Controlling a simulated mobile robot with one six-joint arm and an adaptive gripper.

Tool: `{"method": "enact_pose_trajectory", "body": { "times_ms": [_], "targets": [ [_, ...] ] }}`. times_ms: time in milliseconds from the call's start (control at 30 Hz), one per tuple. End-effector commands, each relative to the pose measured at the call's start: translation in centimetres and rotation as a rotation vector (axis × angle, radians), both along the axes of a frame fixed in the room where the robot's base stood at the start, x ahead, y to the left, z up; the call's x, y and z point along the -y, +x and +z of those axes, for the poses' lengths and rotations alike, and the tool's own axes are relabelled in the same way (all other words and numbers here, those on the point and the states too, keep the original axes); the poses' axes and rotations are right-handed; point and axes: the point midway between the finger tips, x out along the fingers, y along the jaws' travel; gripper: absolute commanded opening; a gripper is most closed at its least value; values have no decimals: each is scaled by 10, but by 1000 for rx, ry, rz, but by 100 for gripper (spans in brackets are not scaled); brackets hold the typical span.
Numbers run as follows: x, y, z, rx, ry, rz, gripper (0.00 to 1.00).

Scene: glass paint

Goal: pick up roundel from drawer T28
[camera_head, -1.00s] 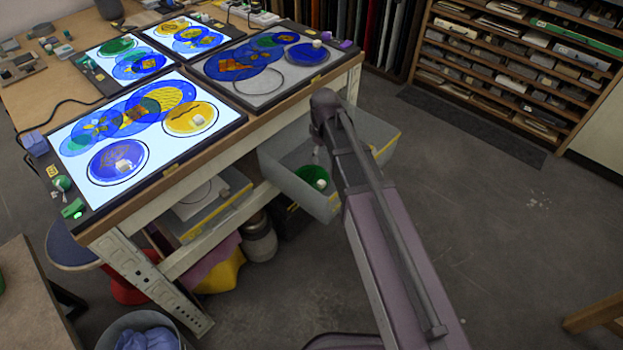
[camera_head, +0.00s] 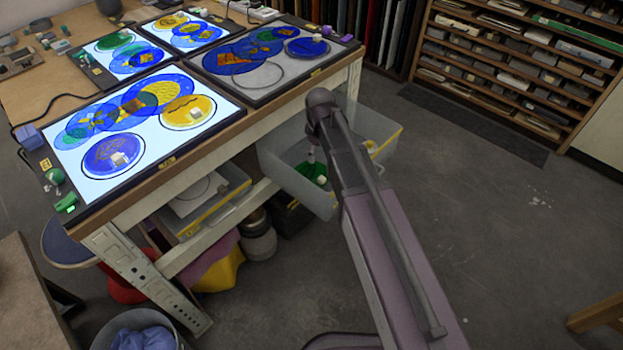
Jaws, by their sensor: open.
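An open grey drawer (camera_head: 322,205) juts out from under the workbench on its right side. A green roundel (camera_head: 309,172) with a small white knob (camera_head: 321,181) lies in it, partly hidden by my arm. A yellow patch (camera_head: 371,146) shows in the drawer beyond my arm. My arm reaches over the drawer, and a small part of my gripper (camera_head: 311,155) shows beside the arm, just above the green roundel. Its fingers are mostly hidden; it is open. I cannot tell whether it touches the roundel. I cannot read a label T28.
The workbench edge (camera_head: 222,127) runs close to the left of my arm. Lit panels with blue (camera_head: 114,154) and yellow (camera_head: 188,112) roundels lie on top. Another drawer (camera_head: 217,207) sits below. A shelf rack (camera_head: 520,60) stands at the back right.

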Motion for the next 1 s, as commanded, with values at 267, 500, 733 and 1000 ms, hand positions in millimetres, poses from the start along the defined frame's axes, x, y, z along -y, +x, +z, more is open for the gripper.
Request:
{"method": "enact_pose_trajectory", "body": {
  "times_ms": [267,500,733,1000],
  "targets": [
    [0,0,-26,0,0,0,71],
    [1,0,-44,0,0,-1,71],
    [1,1,-58,0,0,-1,71],
    [1,1,-61,0,0,-1,71]
  ]
}}
